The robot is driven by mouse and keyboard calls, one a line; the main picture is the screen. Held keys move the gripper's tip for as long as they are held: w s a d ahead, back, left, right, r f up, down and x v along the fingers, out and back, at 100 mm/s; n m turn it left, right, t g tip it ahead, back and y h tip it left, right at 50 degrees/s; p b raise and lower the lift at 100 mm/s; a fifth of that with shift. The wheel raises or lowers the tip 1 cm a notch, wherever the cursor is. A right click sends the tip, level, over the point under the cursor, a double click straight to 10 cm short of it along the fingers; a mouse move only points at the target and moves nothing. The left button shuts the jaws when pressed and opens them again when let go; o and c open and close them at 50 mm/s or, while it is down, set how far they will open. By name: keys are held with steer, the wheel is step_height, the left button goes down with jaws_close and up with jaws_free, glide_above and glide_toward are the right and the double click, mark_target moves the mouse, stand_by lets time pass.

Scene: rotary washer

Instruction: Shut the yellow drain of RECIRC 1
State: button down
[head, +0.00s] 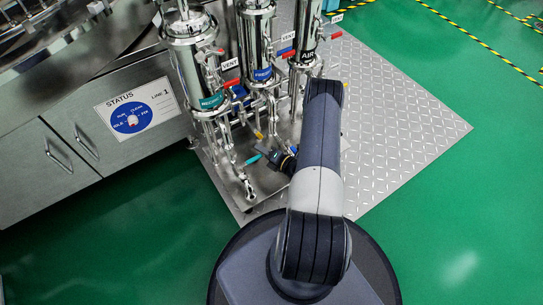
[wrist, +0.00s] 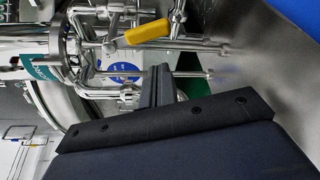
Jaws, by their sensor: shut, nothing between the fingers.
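A yellow valve handle (wrist: 147,32) shows in the wrist view among the steel pipes, above the tips of my gripper (wrist: 158,72) and apart from them. A small yellow spot (head: 258,134), which appears to be this handle, shows in the head view below the filter housings. The housing with the green label (wrist: 40,70) is at the left of the wrist view. It is the leftmost housing (head: 190,65) in the head view. My gripper (head: 272,154) is shut and empty, low by the pipes.
A middle housing with a blue label (head: 260,50) and a right one marked AIR (head: 306,35) stand close beside it. Red vent handles (head: 231,83) and a cyan handle (head: 252,160) are near. The tread plate (head: 400,125) is clear to the right.

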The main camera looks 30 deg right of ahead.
mark_target(258, 134)
steer(key=shift+w+d+r+b, duration=0.1)
steer(key=shift+w+d+b, duration=0.15)
steer(key=shift+w, duration=0.55)
steer(key=shift+w+d+r+b, duration=0.15)
steer(key=shift+w+b, duration=0.1)
steer(key=shift+w, duration=0.5)
steer(key=shift+f, duration=0.1)
